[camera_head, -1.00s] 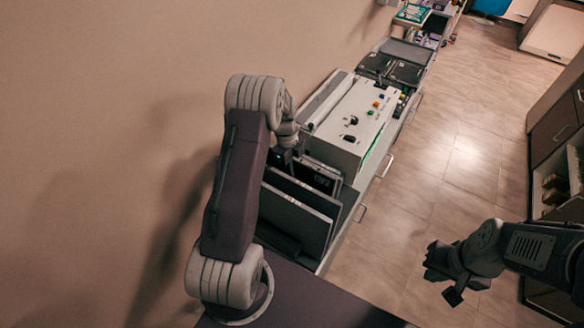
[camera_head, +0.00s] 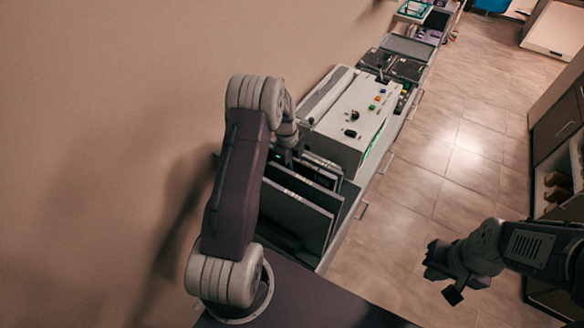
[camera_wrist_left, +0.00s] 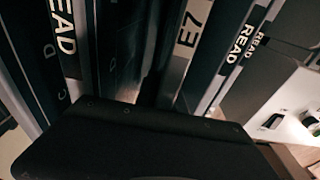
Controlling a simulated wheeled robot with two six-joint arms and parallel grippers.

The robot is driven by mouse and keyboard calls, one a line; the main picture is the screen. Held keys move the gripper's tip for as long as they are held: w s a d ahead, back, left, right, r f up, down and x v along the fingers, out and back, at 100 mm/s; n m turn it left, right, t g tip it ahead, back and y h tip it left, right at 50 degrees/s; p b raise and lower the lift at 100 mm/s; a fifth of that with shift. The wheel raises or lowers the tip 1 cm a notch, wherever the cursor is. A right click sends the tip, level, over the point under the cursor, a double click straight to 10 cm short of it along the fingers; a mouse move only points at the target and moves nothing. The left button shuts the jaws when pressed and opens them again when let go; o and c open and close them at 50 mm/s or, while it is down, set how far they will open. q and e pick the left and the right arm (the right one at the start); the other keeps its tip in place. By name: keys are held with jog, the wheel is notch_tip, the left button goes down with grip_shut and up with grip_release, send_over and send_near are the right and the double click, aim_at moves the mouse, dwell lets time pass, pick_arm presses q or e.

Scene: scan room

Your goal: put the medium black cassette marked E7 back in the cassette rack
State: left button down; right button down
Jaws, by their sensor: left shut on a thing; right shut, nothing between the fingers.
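The black cassette marked E7 (camera_wrist_left: 187,38) shows its pale label in the left wrist view, between other dark cassettes marked READ (camera_wrist_left: 232,45). My left gripper (camera_head: 288,155) is shut on the E7 cassette, among the upright cassettes; its fingertips are mostly hidden behind my arm in the head view. The cassette rack (camera_head: 285,238) stands beside the wall, with large dark cassettes (camera_head: 298,203) upright in it. I cannot tell how deep the E7 cassette sits in its slot. My right gripper (camera_head: 441,273) is shut and empty over the floor at the right.
A white machine (camera_head: 342,112) with coloured buttons stands just beyond the rack on the same counter. Dark trays (camera_head: 405,68) lie further back. The wall (camera_head: 130,120) is close on the left. The tiled floor (camera_head: 440,190) is open on the right, before brown cabinets (camera_head: 555,128).

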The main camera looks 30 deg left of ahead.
pick_arm(q)
jog(key=c, duration=1.3)
grip_release()
jog(key=shift+c, duration=0.2)
jog(key=r, duration=0.3)
jog(key=r+b, duration=0.1)
jog(key=r, duration=0.2)
jog(key=a+r+b, duration=0.1)
jog(key=r, duration=0.2)
notch_tip(320, 180, up, 6)
jog(key=p, duration=0.5)
jog(key=shift+r, duration=0.1)
